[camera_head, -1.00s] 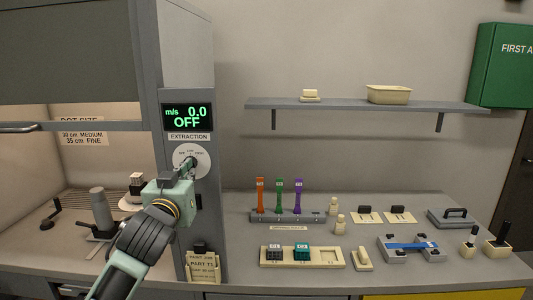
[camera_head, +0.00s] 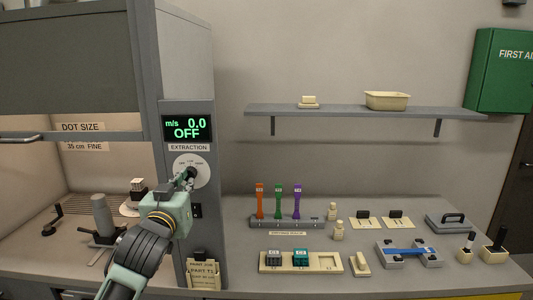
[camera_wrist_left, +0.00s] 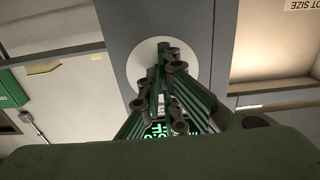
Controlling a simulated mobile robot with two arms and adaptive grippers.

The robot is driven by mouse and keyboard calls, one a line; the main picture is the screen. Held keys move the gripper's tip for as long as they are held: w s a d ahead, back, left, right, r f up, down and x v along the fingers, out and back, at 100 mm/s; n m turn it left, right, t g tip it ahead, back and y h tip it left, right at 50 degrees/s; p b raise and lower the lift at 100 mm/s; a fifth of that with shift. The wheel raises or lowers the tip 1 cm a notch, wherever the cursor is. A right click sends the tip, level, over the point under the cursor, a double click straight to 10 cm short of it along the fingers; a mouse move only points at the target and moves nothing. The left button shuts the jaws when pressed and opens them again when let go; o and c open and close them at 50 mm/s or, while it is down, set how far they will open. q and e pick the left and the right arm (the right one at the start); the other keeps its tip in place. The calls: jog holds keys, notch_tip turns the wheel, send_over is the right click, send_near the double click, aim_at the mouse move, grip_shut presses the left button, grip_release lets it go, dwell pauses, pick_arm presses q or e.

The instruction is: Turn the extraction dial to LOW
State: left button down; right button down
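The extraction dial (camera_head: 199,166) is a round white disc on the grey panel under the word EXTRACTION, with small marks along its upper edge. The display (camera_head: 187,128) above it reads m/s 0.0 OFF. My left gripper (camera_head: 188,176) is at the dial, its dark fingers covering the knob and the lower left of the disc. In the left wrist view the fingertips (camera_wrist_left: 166,62) come together in front of the white dial disc (camera_wrist_left: 139,66). They look shut on the knob, which is mostly hidden. My right gripper is not in view.
The fume hood opening with a stand (camera_head: 103,214) is left of the panel. A label card (camera_head: 203,273) sits below the dial. The bench at right holds a rack (camera_head: 270,223), a tray (camera_head: 333,260) and a blue-barred fixture (camera_head: 408,249). A shelf (camera_head: 350,111) hangs above.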

pick_arm(q)
jog(key=shift+a+r, duration=0.1)
jog(key=shift+a, duration=0.35)
jog(key=shift+w+f, duration=0.1)
jog(key=shift+f, duration=0.1)
jog(key=s, duration=0.2)
jog(key=s+f+p, duration=0.1)
jog(key=s, duration=0.2)
jog(key=shift+s+a, duration=0.1)
jog(key=shift+s, duration=0.15)
dwell(0.4)
